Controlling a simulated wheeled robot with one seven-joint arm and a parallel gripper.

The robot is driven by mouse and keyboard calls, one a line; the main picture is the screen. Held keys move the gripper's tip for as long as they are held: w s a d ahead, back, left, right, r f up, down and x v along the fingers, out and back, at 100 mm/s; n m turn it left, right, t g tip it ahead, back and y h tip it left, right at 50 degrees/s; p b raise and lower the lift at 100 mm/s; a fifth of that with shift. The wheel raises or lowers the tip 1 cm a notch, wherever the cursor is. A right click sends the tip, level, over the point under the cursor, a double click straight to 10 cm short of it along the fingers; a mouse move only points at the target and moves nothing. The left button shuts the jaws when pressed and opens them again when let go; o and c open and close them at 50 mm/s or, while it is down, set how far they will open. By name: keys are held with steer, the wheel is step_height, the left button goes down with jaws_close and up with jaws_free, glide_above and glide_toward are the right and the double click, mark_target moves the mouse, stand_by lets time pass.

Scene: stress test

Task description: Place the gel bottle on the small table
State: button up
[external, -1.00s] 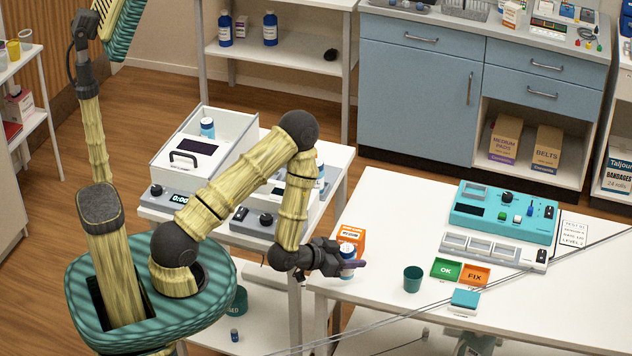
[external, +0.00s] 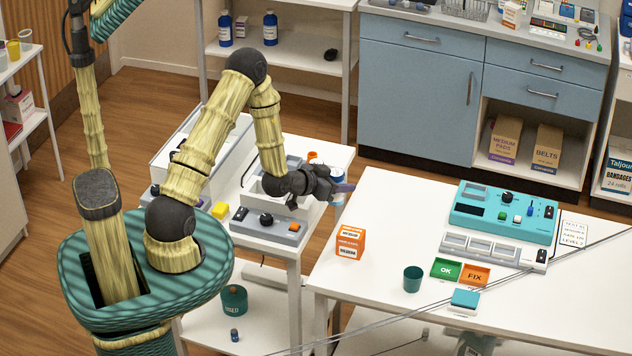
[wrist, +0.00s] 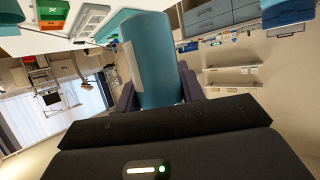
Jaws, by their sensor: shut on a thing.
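My gripper (external: 338,190) is shut on the gel bottle (external: 341,176), a blue and white bottle partly hidden by the fingers in the external view. In the wrist view the bottle (wrist: 152,62) fills the middle as a blue cylinder with a pale label, between the dark fingers. My gripper holds it up near the gap between two white tables. The smaller white table (external: 268,247) is to the left and carries lab devices. The larger white table (external: 390,220) is to the right. I cannot tell the bottle's height above them.
On the larger table are an orange box (external: 350,241), a teal cup (external: 412,279), green and orange cards and a teal device (external: 506,212). The larger table's back left is clear.

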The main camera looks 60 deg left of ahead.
steer(key=s+a+r+n+y+p, duration=0.1)
steer(key=a+r, duration=0.1)
steer(key=a, duration=0.4)
steer(key=s+a+r+y+p, duration=0.1)
steer(key=a+r+p, duration=0.1)
steer(key=a, duration=0.5)
steer(key=s+a+f+n+y, duration=0.1)
steer(key=s+a+f, duration=0.1)
steer(key=a, duration=0.4)
steer(key=s+a+f+n+g+y, duration=0.1)
steer(key=s+a+n, duration=0.1)
steer(key=s+a, duration=0.3)
steer(key=shift+s+a+f, duration=0.25)
steer(key=shift+a+f, duration=0.15)
steer(key=shift+a, duration=0.45)
steer(key=shift+f, duration=0.2)
steer(key=shift+f+b, duration=1.7)
steer(key=shift+f, duration=1.55)
steer(key=shift+f+b, duration=0.25)
steer(key=shift+b, duration=0.05)
